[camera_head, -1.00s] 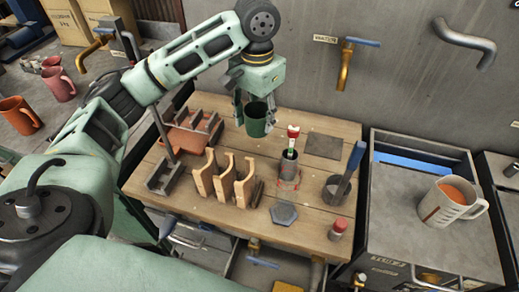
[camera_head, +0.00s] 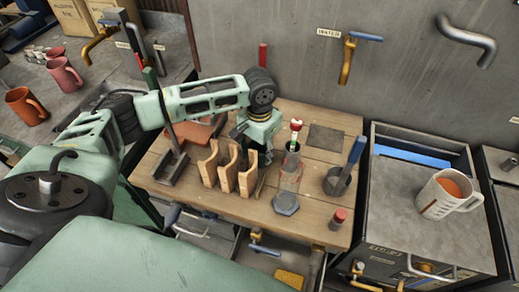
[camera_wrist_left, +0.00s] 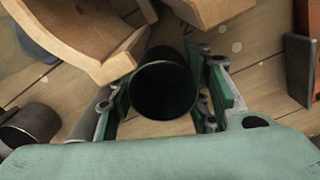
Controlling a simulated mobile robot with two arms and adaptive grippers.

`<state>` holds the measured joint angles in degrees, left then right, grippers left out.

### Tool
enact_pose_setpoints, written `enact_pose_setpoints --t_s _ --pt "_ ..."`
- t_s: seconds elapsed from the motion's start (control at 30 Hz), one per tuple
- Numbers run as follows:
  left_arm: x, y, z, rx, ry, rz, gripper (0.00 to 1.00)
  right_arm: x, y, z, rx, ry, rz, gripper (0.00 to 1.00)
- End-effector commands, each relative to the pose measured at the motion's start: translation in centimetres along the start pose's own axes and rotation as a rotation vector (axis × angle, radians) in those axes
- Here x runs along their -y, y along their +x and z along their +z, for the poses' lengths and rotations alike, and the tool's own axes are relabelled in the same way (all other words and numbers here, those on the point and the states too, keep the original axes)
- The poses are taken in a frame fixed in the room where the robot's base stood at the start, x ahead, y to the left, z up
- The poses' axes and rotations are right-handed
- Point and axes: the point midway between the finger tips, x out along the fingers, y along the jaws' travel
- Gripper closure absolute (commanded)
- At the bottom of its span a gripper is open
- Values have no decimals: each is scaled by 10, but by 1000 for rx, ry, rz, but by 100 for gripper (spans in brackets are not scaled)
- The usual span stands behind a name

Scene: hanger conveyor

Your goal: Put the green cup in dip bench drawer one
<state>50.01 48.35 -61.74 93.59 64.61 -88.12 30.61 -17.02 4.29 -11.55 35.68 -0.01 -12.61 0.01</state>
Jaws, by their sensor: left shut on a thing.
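The green cup (camera_wrist_left: 163,90) is upright between the fingers of my left gripper (camera_wrist_left: 163,103) in the left wrist view, its dark round opening facing the camera. My left gripper (camera_head: 260,142) is shut on it, low over the wooden bench (camera_head: 335,205), just behind the wooden forked rack (camera_head: 228,172). In the head view the cup is mostly hidden behind the rack and gripper. I cannot tell whether it touches the bench top. Drawer fronts and an interior with a yellow sponge (camera_head: 290,278) show below the bench's front edge; which is drawer one is not clear. My right gripper is not in view.
A clear container (camera_head: 290,176), a hex block (camera_head: 286,203), a metal holder with a blue-handled tool (camera_head: 345,172) and a red-capped piece (camera_head: 337,218) stand to the right. A metal stand (camera_head: 170,168) is on the left. A measuring jug (camera_head: 445,195) sits further right.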

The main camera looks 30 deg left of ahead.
Motion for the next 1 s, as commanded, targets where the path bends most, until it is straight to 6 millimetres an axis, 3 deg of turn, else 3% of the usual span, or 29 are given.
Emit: enact_pose_setpoints --t_s 0.13,0.33,0.37,0.57,1.0 --pt "0 0 0 -1 1 0 81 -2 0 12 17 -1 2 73" --pt "-1 2 0 -1 0 1 81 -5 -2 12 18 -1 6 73" --pt "-1 3 0 -1 0 1 55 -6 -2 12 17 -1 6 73" --pt "0 3 0 -1 0 1 37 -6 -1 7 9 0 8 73" --pt "0 -6 -1 -4 -1 0 36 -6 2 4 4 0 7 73"
